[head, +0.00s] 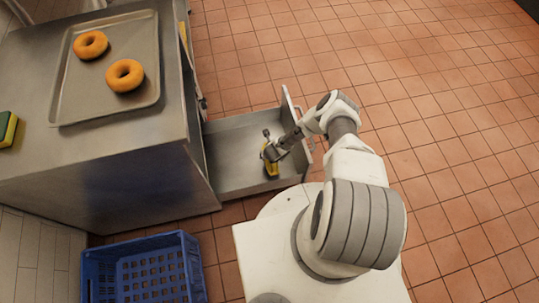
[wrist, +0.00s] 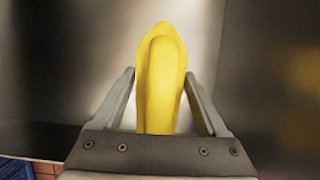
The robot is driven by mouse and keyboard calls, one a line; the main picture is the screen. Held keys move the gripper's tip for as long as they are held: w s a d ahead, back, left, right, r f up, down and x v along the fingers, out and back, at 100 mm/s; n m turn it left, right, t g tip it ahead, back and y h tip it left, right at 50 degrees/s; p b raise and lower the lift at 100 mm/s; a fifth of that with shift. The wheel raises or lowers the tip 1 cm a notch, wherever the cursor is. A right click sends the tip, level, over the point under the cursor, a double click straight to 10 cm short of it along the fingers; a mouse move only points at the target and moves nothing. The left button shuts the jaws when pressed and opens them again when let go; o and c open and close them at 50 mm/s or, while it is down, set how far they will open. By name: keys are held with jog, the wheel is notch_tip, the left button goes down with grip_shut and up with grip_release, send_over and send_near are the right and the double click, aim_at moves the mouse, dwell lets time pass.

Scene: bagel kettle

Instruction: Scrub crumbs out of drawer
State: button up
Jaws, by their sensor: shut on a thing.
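The drawer (head: 225,133) is a grey metal one, pulled open from the counter's right side. My gripper (head: 271,147) is over the right part of the drawer, reaching down into it. It is shut on a yellow scrubbing tool (head: 270,166), which is low in the drawer; I cannot tell whether it touches the floor. In the wrist view, the yellow tool (wrist: 160,70) stands between the two fingers of my gripper (wrist: 160,82). I cannot make out any crumbs.
A metal counter (head: 120,160) carries a tray (head: 65,110) with two bagels (head: 124,76). A yellow and green sponge (head: 7,130) lies at the counter's left edge. A blue crate (head: 140,265) stands on the floor before the counter. The tiled floor at right is clear.

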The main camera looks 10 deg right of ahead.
jog(key=shift+r+p, duration=1.2)
jog(key=shift+r, duration=0.3)
